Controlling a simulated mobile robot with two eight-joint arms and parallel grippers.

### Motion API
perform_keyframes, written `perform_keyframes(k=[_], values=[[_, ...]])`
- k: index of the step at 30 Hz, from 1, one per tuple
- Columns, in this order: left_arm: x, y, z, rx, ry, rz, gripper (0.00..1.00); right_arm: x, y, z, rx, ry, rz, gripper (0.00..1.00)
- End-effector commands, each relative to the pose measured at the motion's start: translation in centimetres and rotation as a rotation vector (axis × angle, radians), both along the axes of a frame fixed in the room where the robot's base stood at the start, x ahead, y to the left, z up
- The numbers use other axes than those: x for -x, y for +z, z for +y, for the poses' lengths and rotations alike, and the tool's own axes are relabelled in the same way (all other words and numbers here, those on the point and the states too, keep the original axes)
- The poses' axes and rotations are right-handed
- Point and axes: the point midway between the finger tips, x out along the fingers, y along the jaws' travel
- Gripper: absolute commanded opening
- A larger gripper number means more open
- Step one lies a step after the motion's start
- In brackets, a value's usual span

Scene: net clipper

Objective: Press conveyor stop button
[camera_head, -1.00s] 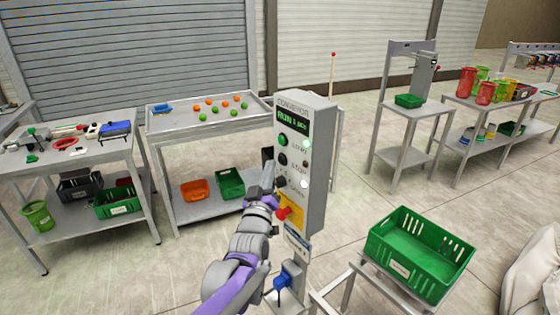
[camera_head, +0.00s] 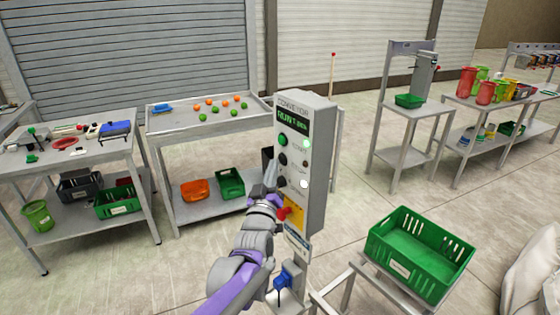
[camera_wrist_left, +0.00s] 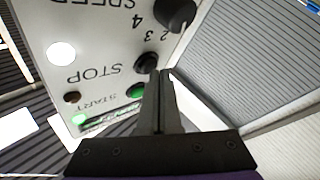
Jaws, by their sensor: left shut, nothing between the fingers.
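A grey conveyor control box (camera_head: 315,170) stands on a post in the middle of the head view, its lit display (camera_head: 293,120) showing RUN. The green start button (camera_head: 283,140) is above the black stop button (camera_head: 283,159), with the black speed knob (camera_head: 281,183) below. My left gripper (camera_head: 271,168) is shut and empty at the box's front. In the left wrist view my shut fingertips (camera_wrist_left: 160,74) are beside the black stop button (camera_wrist_left: 147,62) and partly overlap it. I cannot tell whether they touch it. My right gripper is not in view.
A green crate (camera_head: 405,272) stands on a stand at the right front. Tables with tools (camera_head: 75,150) and small balls (camera_head: 210,125) stand behind at the left. Open floor lies between.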

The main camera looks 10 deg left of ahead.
Motion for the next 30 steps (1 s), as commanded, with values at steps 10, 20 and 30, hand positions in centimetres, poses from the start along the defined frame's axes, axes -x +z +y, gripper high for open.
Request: perform_keyframes(k=[10,20,30], values=[[-0.32,0.00,-0.34,0.000,-0.001,0.000,0.00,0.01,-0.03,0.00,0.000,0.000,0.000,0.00],[-0.43,0.01,-0.42,0.000,-0.001,0.000,0.00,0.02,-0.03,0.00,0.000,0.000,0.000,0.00],[0.31,0.04,0.37,-0.001,0.001,0.000,0.00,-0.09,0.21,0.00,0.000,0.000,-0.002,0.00]])
